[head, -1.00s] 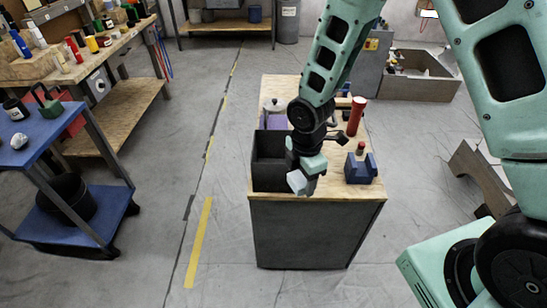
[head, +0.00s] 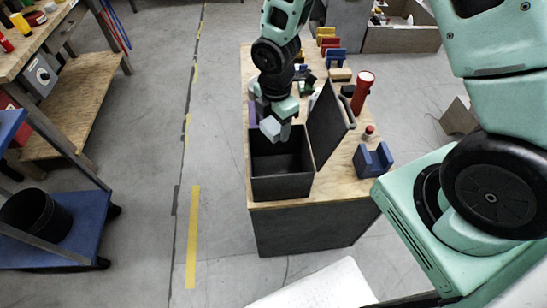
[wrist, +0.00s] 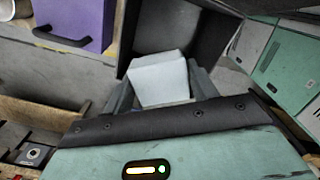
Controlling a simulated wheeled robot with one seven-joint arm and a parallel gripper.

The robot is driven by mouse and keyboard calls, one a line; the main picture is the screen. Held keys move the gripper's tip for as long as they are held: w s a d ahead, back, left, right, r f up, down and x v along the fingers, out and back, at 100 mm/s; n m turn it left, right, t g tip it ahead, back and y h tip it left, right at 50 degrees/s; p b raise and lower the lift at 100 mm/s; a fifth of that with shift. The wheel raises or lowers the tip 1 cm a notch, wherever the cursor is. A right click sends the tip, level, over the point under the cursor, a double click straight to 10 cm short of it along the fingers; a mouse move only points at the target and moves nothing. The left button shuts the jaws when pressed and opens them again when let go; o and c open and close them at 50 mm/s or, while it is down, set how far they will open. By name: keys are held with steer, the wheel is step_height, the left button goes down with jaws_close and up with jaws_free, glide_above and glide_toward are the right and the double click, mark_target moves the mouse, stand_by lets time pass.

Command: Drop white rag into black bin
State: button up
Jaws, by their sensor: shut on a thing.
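A white rag (head: 271,129), looking like a smooth pale block, is between the fingertips of my gripper (head: 277,118). The wrist view also shows the rag (wrist: 158,80) held between the two grey fingers. The black bin (head: 281,188) is an open box on the near end of the wooden-topped bench. Its lid (head: 326,125) stands raised on the right side. In the head view the rag overlaps the bin's far left rim; its exact height above is unclear. The wrist view shows the dark bin (wrist: 205,25) beyond the rag.
A blue holder (head: 373,162), a red flashlight (head: 362,92) and several small items stand right of the lid on the bench. A purple box (wrist: 75,20) is close by in the wrist view. A black round bucket (head: 38,215) sits on the blue cart at left.

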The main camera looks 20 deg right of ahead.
step_height(320, 180, down, 6)
steer(key=b, duration=0.5)
steer(key=shift+s+r, duration=0.1)
steer(key=o, duration=1.1)
steer(key=shift+r, duration=0.1)
step_height(320, 180, up, 17)
steer(key=shift+r, duration=0.1)
steer(key=s+a+r+m, duration=0.1)
steer(key=s+a+m, duration=0.1)
steer(key=s+m, duration=0.2)
steer(key=s+a+r+m, duration=0.1)
steer(key=s+m, duration=0.3)
steer(key=s, duration=0.5)
steer(key=s+a+r+m, duration=0.1)
steer(key=s+a+m, duration=0.2)
steer(key=s+m, duration=0.2)
steer(key=shift+s+a+y, duration=0.15)
steer(key=shift+s+y, duration=0.15)
steer(key=shift+s, duration=0.75)
